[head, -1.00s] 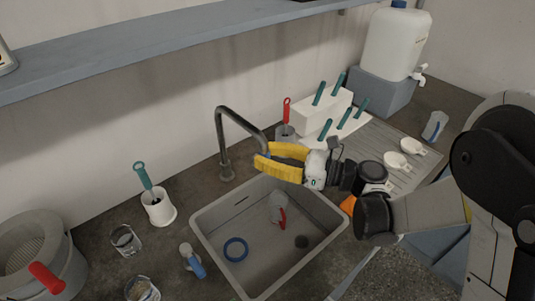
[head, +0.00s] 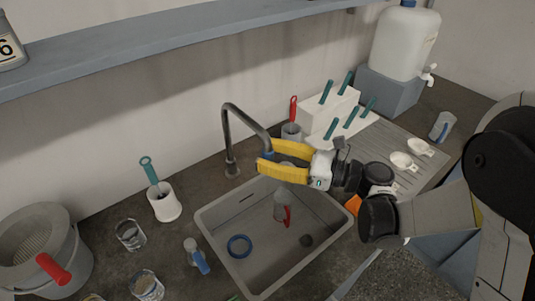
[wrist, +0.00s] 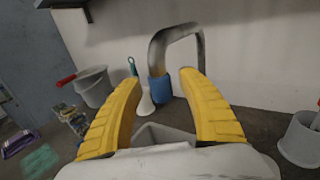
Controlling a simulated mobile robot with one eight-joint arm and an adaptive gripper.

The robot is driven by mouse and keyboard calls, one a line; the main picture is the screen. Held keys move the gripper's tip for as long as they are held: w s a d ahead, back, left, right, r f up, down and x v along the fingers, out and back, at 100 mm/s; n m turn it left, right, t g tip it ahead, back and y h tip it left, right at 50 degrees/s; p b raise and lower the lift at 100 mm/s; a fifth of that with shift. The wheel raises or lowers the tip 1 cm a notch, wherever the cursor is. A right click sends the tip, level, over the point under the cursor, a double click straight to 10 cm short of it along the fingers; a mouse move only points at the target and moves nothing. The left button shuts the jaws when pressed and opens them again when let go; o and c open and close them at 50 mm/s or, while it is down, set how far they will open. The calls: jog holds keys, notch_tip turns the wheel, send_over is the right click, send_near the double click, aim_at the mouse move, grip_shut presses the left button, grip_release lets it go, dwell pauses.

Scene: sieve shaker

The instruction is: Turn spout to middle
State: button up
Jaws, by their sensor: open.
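The spout (head: 247,122) is a grey metal tube rising behind the sink (head: 205,222), arching over and coming down to a blue tip (head: 268,154). In the head view the spout points toward the right side of the sink. My gripper (head: 262,163) is open, with yellow fingers at the blue tip above the back right of the basin. In the wrist view the spout (wrist: 172,38) rises ahead, and its blue end (wrist: 160,89) shows between the open fingers. I cannot tell whether a finger touches it.
The sink holds a blue ring (head: 239,246) and a grey cup with a red handle (head: 284,207). A white brush holder (head: 165,205) and glasses (head: 131,235) stand left. A rack with teal-handled tools (head: 335,110) stands behind right. A shelf (head: 180,40) runs above.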

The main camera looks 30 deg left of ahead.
jog(key=w+d, duration=0.1)
jog(key=d, duration=1)
jog(key=shift+w+d, duration=0.3)
jog(key=shift+d, duration=0.05)
